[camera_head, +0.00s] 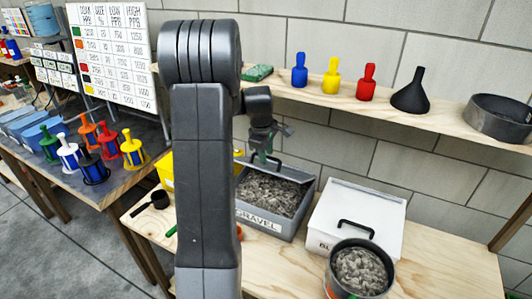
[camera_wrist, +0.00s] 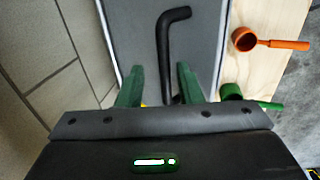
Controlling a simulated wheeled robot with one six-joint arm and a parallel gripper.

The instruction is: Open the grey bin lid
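The grey bin (camera_head: 268,222), labelled GRAVEL, stands on the bench, partly behind my arm. Gravel (camera_head: 270,190) shows inside it in the head view. A black handle (camera_head: 266,158) is at its back, close under my gripper (camera_head: 266,150); the lid panel is hard to make out there. In the wrist view the black bent handle (camera_wrist: 171,45) lies over a grey surface (camera_wrist: 140,30); I cannot tell whether that is lid or bin interior. My gripper's green fingers (camera_wrist: 160,85) are spread either side of the handle, with gaps showing.
A closed white bin (camera_head: 325,207) and a pot of gravel (camera_head: 358,275) stand to the right. A yellow bin (camera_head: 165,168) is at left. An orange scoop (camera_wrist: 262,42) and green scoop (camera_wrist: 232,92) lie in front. A shelf (camera_head: 440,115) with bottles and a funnel runs above.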

